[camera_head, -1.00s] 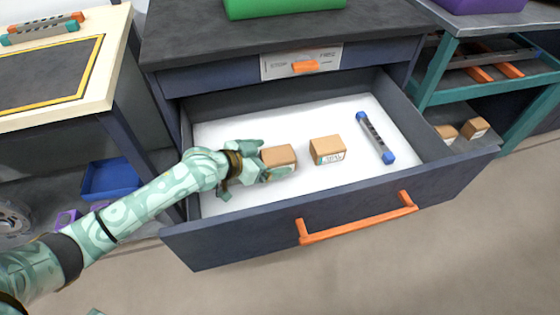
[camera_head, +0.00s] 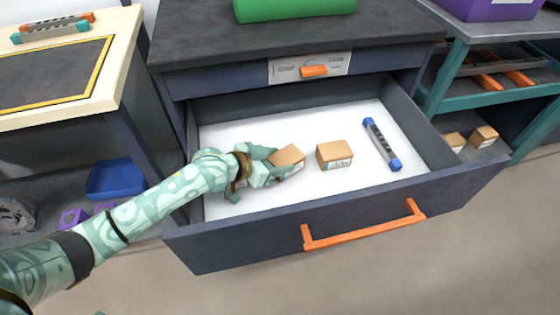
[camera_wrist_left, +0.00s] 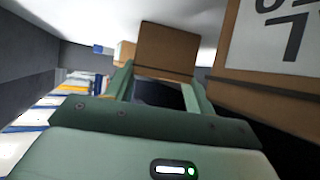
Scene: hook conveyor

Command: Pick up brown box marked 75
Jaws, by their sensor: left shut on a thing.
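My left gripper (camera_head: 270,163) is inside the open drawer, shut on a brown box (camera_head: 289,155). The box is turned at an angle, and the fingers partly hide its white label. In the left wrist view a brown box (camera_wrist_left: 166,50) sits between the fingertips (camera_wrist_left: 160,78). A larger-looking brown box (camera_wrist_left: 265,90) at the right there has a white label showing a black 7 and part of another digit. I cannot tell which head-view box that is. Another brown box (camera_head: 335,154) lies on the drawer floor to the right, its label too small to read. My right gripper is not in view.
The drawer (camera_head: 345,222) has a white floor and an orange handle (camera_head: 365,226). A blue-ended bar (camera_head: 382,145) lies at its right. Drawer walls surround the gripper. Two more boxes (camera_head: 484,137) (camera_head: 453,141) are on the right-hand shelf.

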